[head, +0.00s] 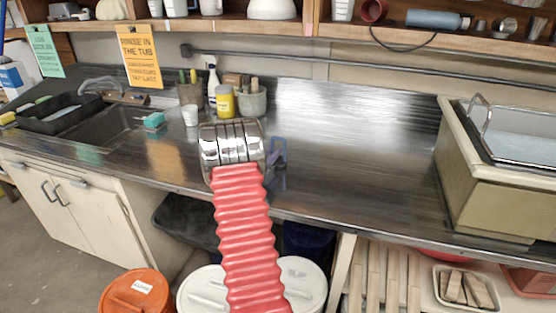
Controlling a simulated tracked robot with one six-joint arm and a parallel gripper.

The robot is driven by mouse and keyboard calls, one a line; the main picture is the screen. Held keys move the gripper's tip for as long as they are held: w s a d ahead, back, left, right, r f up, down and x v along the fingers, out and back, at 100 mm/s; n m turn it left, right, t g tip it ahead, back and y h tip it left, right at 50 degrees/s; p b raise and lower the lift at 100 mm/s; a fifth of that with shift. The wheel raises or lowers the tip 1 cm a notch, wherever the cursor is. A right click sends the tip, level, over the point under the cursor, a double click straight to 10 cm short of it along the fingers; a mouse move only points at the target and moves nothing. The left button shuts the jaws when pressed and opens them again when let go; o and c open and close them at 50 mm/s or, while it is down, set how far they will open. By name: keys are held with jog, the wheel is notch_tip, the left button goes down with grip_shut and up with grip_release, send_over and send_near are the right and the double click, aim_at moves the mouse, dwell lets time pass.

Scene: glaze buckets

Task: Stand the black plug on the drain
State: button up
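I cannot make out the black plug in the head view. The sink (100,128) is a dark recess in the left part of the metal counter, and I cannot make out its drain. My gripper (233,145) is at the end of my red-sleeved arm, over the middle of the counter and well to the right of the sink. Only chrome segments show there. The fingers are hidden or cannot be told apart, so opening and contents are unclear. A small bluish-purple upright thing (278,152) shows just right of the chrome; I cannot tell what it is.
A teal sponge (154,121) lies by the sink's right edge. A black tray (60,113) is at its left. A white cup (190,116), a yellow jar (225,102) and a grey pot (252,102) stand behind my gripper. The metal counter (350,150) is clear up to a beige basin (500,180).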

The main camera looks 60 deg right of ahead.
grip_shut()
jog(key=shift+r, duration=0.15)
notch_tip(320, 180, up, 10)
jog(key=shift+f, duration=0.1)
dwell(0.6)
jog(key=shift+s, duration=0.1)
dwell(0.9)
